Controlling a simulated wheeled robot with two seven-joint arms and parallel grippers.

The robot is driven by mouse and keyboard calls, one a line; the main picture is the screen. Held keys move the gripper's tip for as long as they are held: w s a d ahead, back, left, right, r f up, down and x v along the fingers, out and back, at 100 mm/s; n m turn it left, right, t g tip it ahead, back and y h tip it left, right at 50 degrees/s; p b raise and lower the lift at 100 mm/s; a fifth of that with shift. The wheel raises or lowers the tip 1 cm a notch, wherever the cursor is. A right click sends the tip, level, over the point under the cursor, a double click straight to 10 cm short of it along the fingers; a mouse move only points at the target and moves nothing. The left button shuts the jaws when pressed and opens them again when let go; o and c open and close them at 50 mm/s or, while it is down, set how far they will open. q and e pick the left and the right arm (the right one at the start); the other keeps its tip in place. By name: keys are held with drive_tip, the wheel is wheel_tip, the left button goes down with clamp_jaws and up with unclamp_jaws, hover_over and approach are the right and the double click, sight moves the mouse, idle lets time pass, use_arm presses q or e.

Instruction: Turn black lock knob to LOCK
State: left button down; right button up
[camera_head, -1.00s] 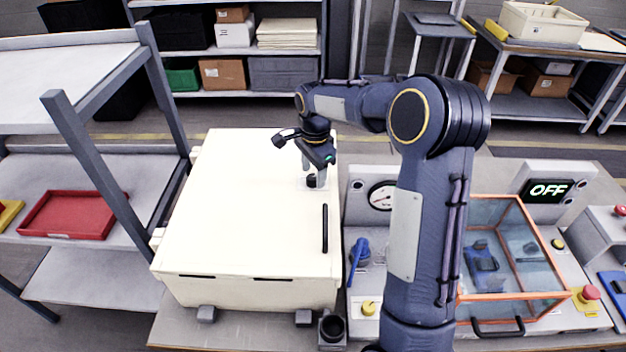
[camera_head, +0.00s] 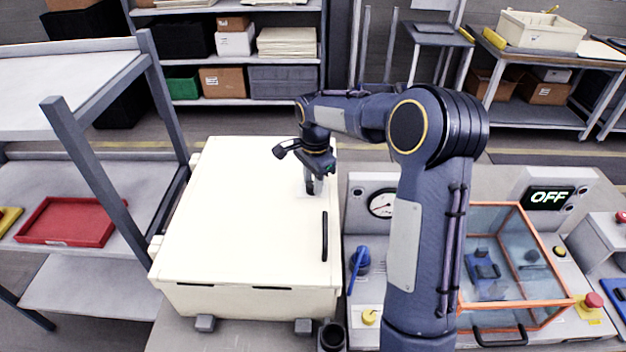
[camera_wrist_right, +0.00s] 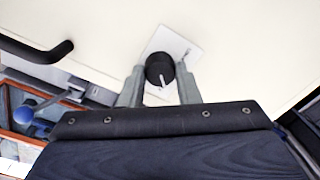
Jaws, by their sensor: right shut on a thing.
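The black lock knob (camera_wrist_right: 159,70) shows in the right wrist view, round with a white pointer line, on a pale plate (camera_wrist_right: 182,47) on the cream cabinet's face. The pointer line runs nearly along the direction of my fingers; no lettering is readable. My right gripper (camera_wrist_right: 160,82) is shut on the knob, one finger on each side. The cabinet's front carries a black bar handle (camera_head: 325,236). My left gripper is in neither view.
Right of the cabinet stand a dial gauge (camera_head: 382,203), a blue lever (camera_head: 358,262) and an orange-framed clear box (camera_head: 510,262). A display (camera_head: 549,197) reads OFF. A shelf with a red tray (camera_head: 68,220) is at the left. My right arm covers part of the bench.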

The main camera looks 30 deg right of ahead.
drive_tip(key=n, duration=0.4)
drive_tip(key=shift+n, duration=0.3)
drive_tip(key=n, duration=0.8)
drive_tip(key=shift+w+n+y+p, duration=0.1)
drive_tip(key=shift+n+y+p, duration=0.2)
drive_tip(key=shift+n+p, duration=0.1)
drive_tip(key=shift+n+g, duration=0.3)
drive_tip(key=shift+n, duration=1.6)
drive_tip(key=o, duration=1)
drive_tip(key=shift+c, duration=0.2)
